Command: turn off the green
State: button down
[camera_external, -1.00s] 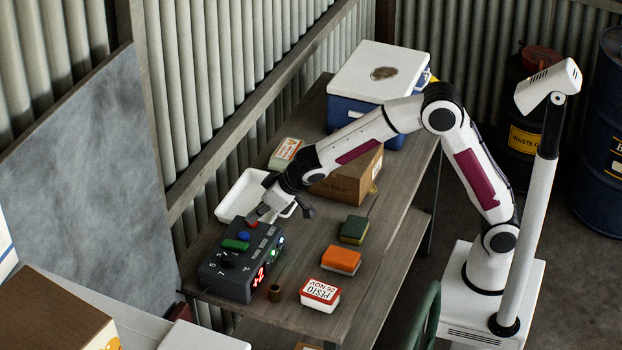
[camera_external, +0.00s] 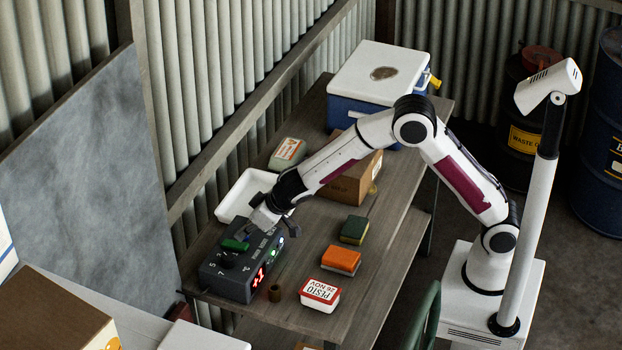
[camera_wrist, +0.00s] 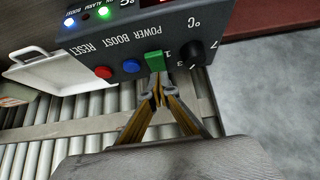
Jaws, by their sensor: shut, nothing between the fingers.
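A dark control box (camera_external: 226,282) stands at the near left end of the bench. Its green rocker switch (camera_wrist: 154,61) is labelled POWER and also shows in the external view (camera_external: 234,244). My gripper (camera_wrist: 157,88) is shut and empty, with its fingertips right at the near edge of the green switch; I cannot tell if they touch it. A blue button (camera_wrist: 131,66) and a red button (camera_wrist: 103,72) sit left of the switch in the wrist view, and a black knob (camera_wrist: 189,53) to its right. A green light (camera_wrist: 103,12) and a blue light (camera_wrist: 69,21) are lit.
A white tray (camera_external: 230,208) lies behind the box. A carton (camera_external: 348,188) and a cooler (camera_external: 382,72) stand farther back.

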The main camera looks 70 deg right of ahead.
jog(key=shift+s+f, duration=0.1)
jog(key=shift+f, duration=0.75)
jog(key=shift+s+f, duration=0.1)
jog(key=shift+f, duration=0.2)
jog(key=shift+s+f, duration=0.1)
jog(key=shift+f, duration=0.15)
jog(key=shift+r, duration=0.45)
jog(key=shift+r, duration=0.35)
jog(key=shift+r, duration=0.25)
dwell(0.4)
